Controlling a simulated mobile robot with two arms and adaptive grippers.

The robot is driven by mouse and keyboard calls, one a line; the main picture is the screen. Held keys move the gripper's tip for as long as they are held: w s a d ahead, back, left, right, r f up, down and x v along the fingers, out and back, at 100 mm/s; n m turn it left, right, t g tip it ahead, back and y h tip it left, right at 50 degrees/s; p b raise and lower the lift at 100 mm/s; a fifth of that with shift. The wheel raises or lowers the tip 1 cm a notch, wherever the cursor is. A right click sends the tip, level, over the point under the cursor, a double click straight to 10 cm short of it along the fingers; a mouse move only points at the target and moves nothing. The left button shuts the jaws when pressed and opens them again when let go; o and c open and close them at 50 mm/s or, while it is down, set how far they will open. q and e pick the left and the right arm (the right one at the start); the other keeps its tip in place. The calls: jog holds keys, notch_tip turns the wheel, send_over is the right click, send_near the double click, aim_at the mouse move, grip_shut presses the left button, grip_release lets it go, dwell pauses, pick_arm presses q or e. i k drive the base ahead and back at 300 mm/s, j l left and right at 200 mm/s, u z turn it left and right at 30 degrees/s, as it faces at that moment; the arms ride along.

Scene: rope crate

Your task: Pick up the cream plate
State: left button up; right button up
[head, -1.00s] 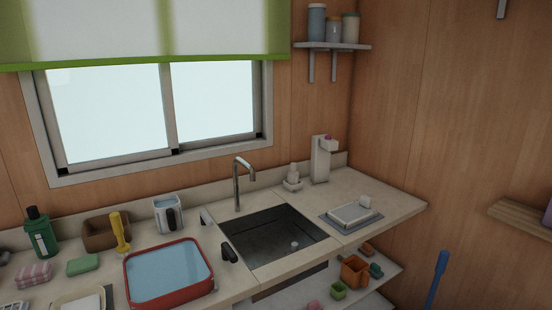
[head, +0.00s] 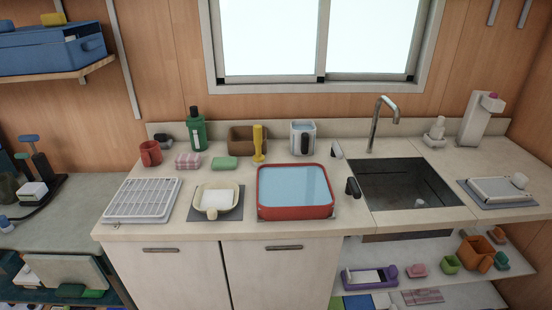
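The cream plate (head: 234,211) lies on a grey mat (head: 197,213) near the front edge of the counter, left of the red tub. It is a shallow cream dish with a white block (head: 216,198) on it and a small pale rounded piece at its front edge. Part of the dish is hidden under these. Neither of my grippers is in view.
A white rack (head: 143,199) stands left of the plate. A red tub (head: 296,211) of water is close on its right, then the sink (head: 405,185). Behind are a green sponge (head: 225,163), a pink checked cloth (head: 188,161) and a green bottle (head: 196,132).

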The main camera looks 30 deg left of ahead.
aim_at(212, 199)
jog(key=u, duration=1.25)
jog(key=l+u, duration=0.1)
jog(key=l, duration=0.25)
